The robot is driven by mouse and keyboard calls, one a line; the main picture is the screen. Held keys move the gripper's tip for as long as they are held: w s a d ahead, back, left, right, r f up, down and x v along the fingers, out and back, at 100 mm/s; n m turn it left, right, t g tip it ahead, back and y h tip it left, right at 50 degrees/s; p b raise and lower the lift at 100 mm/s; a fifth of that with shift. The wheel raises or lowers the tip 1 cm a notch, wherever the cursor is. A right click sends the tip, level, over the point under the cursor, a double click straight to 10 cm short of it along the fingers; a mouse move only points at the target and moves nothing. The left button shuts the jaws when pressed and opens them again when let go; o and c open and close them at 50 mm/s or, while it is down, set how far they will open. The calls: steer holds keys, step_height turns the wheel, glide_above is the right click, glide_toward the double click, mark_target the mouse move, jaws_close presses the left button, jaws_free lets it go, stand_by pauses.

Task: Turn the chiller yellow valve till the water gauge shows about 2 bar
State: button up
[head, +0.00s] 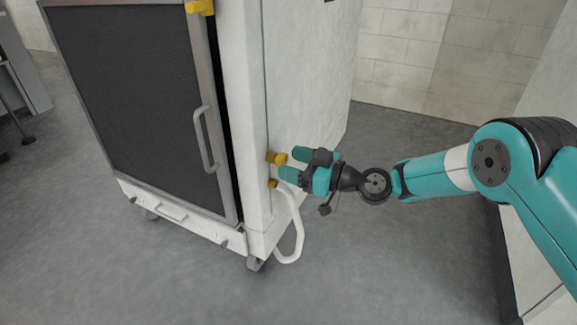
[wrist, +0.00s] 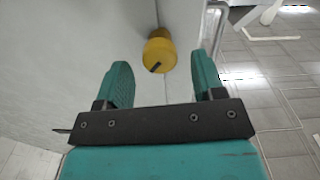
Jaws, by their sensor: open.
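The chiller (head: 240,130) is a white cabinet with a dark grille door. A small yellow valve (head: 276,157) sticks out of its side near the front edge. In the wrist view the yellow valve knob (wrist: 159,52), with a dark mark on its face, appears between my two teal fingertips. My gripper (head: 291,165) is open and empty beside the valve, fingers pointing at it. In the wrist view, my gripper (wrist: 163,68) has clear gaps on both sides of the knob. I cannot tell how far the fingers reach along it. No water gauge face is readable.
A brass fitting (head: 272,183) with a white looped hose (head: 298,232) sits just below the valve. A yellow part (head: 200,7) is on the cabinet's upper front. The door has a grey handle (head: 205,140). Grey floor is clear right of the cabinet.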

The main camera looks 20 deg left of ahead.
steer(key=shift+a, duration=0.7)
steer(key=c, duration=0.9)
steer(key=shift+c, duration=0.2)
